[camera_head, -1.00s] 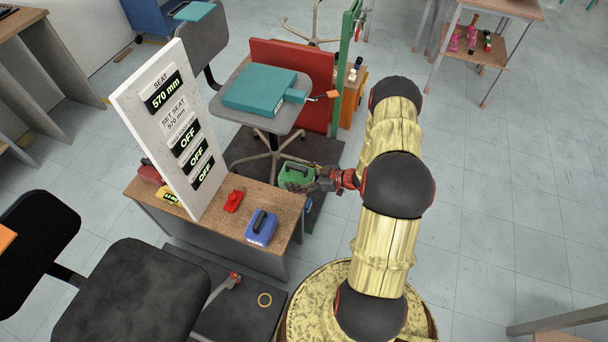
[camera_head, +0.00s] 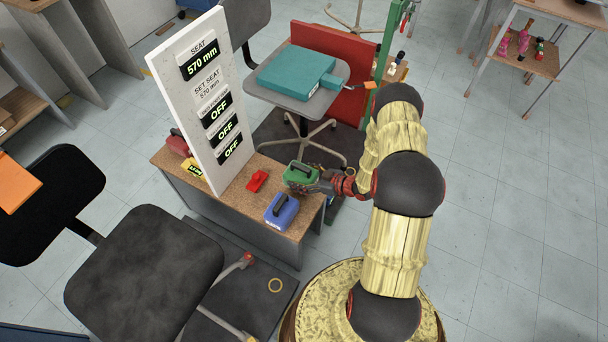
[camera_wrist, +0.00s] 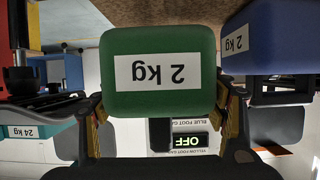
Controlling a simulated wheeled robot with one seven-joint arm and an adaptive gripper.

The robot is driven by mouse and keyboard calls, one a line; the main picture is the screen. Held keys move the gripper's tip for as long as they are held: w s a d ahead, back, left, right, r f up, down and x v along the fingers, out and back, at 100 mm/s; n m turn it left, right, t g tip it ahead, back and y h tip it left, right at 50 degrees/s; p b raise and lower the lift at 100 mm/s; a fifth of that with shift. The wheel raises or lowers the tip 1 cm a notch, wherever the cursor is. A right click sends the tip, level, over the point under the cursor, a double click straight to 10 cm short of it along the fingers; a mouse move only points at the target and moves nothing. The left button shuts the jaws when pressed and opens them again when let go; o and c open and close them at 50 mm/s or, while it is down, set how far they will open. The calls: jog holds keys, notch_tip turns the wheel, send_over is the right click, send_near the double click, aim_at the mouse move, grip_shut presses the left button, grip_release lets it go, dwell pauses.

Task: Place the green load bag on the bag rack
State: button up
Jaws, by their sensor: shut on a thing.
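The green load bag (camera_head: 300,174), with a dark handle on top, is at the far right corner of the bag rack's wooden top (camera_head: 238,207). My gripper (camera_head: 318,183) reaches it from the right and is shut on it. In the wrist view, which is upside down, the green bag (camera_wrist: 160,45) shows a "2 kg" label between my two fingers (camera_wrist: 160,112). The bag looks level and close to the wooden top (camera_wrist: 150,14). I cannot tell whether it touches.
A blue bag (camera_head: 281,211) stands on the rack just in front of the green one. A small red object (camera_head: 257,181) lies to its left. Behind is a seat with a teal block (camera_head: 296,72) and red board (camera_head: 345,98).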

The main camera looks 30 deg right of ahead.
aim_at(301, 180)
jog(key=shift+w+f+b, duration=0.15)
jog(key=shift+f+b, duration=0.7)
jog(key=shift+f, duration=0.5)
jog(key=shift+f, duration=0.1)
jog(key=o, duration=2.1)
jog(key=shift+s+f, duration=0.15)
jog(key=shift+s, duration=0.05)
